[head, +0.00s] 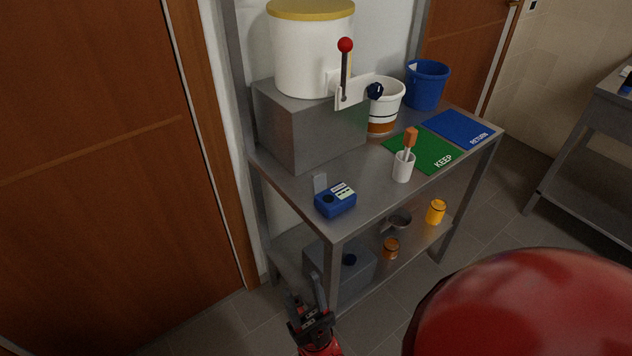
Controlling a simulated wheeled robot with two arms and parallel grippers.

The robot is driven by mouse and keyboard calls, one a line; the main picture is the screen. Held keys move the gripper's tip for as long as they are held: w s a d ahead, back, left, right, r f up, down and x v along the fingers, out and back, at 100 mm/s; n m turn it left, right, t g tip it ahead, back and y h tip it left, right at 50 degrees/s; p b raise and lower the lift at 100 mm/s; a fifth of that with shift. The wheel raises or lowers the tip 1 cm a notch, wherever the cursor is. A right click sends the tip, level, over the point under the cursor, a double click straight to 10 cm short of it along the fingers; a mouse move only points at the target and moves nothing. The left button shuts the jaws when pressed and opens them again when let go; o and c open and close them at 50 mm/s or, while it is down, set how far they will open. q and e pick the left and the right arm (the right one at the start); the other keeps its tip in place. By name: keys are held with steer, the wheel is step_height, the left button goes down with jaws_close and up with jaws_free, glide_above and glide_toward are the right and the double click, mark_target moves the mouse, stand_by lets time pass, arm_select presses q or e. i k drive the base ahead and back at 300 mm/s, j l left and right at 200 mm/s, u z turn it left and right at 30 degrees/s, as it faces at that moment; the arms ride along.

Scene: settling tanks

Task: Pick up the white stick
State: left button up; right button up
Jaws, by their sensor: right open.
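A thin white stick (406,155) with an orange block at its top stands, slightly tilted, in a small white cup (402,170) on the metal table. Its lower part is hidden inside the cup. My right gripper (307,292) is at the bottom of the head view, in front of the table and lower than its top. It is open and I see nothing between its fingers. It is well apart from the stick, to its lower left. My left gripper is not in view.
The metal table (288,184) holds a blue meter (335,200), a grey block (300,135) under a white tank (312,50), a red-knobbed lever (344,70), a white bucket (388,100), a blue bucket (427,86), a green KEEP mat (432,157) and a blue RETURN mat (462,128).

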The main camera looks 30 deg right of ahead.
mark_target(409, 140)
steer(key=z, duration=1.55)
